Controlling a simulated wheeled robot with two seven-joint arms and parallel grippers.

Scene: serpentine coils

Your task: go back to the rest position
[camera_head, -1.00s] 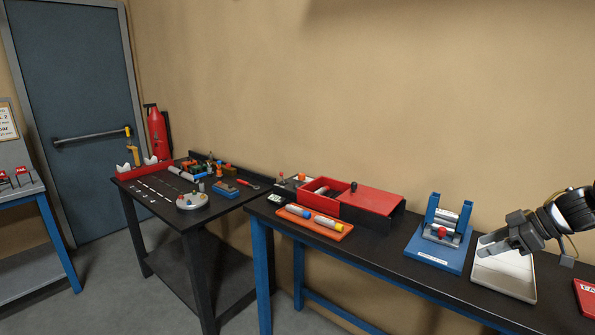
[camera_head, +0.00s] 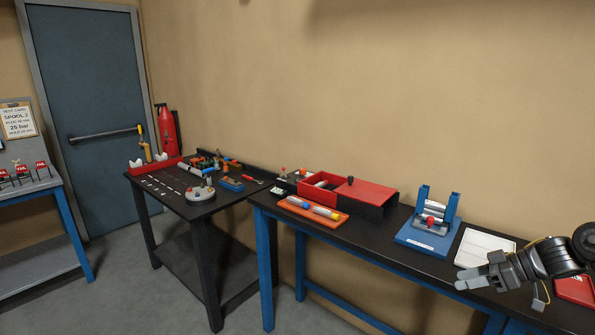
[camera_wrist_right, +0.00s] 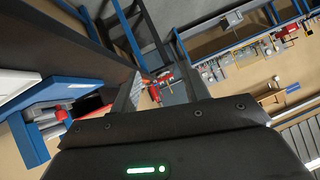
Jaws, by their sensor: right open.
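My right gripper (camera_head: 468,279) is in the lower right of the head view, over the front edge of the long black-topped bench (camera_head: 375,240). It is in front of the white tray (camera_head: 485,246) and to the right of the blue stand (camera_head: 428,240). In the right wrist view the two fingers of my right gripper (camera_wrist_right: 160,82) stand apart with nothing between them. The blue stand also shows at the left of that view (camera_wrist_right: 45,92). My left gripper is not in view.
An orange tray (camera_head: 313,210) with cylinders and a red box (camera_head: 365,194) stand on the long bench. A red item (camera_head: 576,290) lies behind my right arm. A second dark table (camera_head: 170,184) with small parts stands to the left. Open floor (camera_head: 125,260) lies at left.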

